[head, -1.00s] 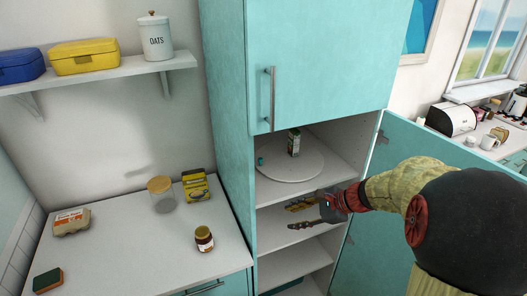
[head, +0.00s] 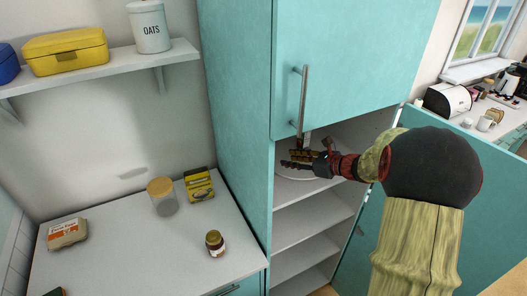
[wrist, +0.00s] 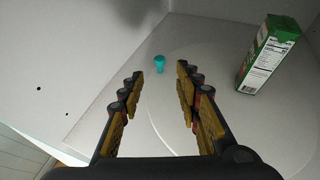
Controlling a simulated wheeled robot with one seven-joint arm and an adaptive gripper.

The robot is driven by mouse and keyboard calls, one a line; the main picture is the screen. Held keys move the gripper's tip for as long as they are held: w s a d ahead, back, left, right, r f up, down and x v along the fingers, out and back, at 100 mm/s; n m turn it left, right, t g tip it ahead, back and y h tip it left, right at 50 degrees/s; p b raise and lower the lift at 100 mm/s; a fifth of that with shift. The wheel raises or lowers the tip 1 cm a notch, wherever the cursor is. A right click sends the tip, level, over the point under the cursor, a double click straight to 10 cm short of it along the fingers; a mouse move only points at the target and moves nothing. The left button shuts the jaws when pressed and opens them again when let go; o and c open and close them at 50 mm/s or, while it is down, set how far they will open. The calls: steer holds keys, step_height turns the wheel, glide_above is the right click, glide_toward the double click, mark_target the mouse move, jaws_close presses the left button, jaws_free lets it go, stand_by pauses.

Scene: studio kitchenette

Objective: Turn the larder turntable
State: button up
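The larder turntable is a round, pale disc on a shelf inside the open larder; its front left part (head: 290,172) shows in the head view, the rest hidden by my gripper and arm. In the wrist view the turntable (wrist: 225,120) fills the right half. A green and white carton (wrist: 267,55) stands on it at the right. A small teal peg (wrist: 159,64) stands at its left edge. My gripper (head: 286,158) reaches in over the turntable. In the wrist view my gripper (wrist: 160,75) is open and empty, with the peg beyond and between its fingertips.
The teal upper larder door (head: 345,60) is shut above, with a long bar handle (head: 301,100). The lower door (head: 440,240) stands open at the right. Empty shelves (head: 310,215) lie below. A counter at the left holds a jar (head: 215,243) and other groceries.

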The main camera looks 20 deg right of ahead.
steer(key=shift+x, duration=0.8)
steer(key=x, duration=0.6)
steer(key=shift+w+a, duration=0.25)
steer(key=shift+w, duration=0.1)
steer(key=shift+c, duration=1.2)
jaws_close()
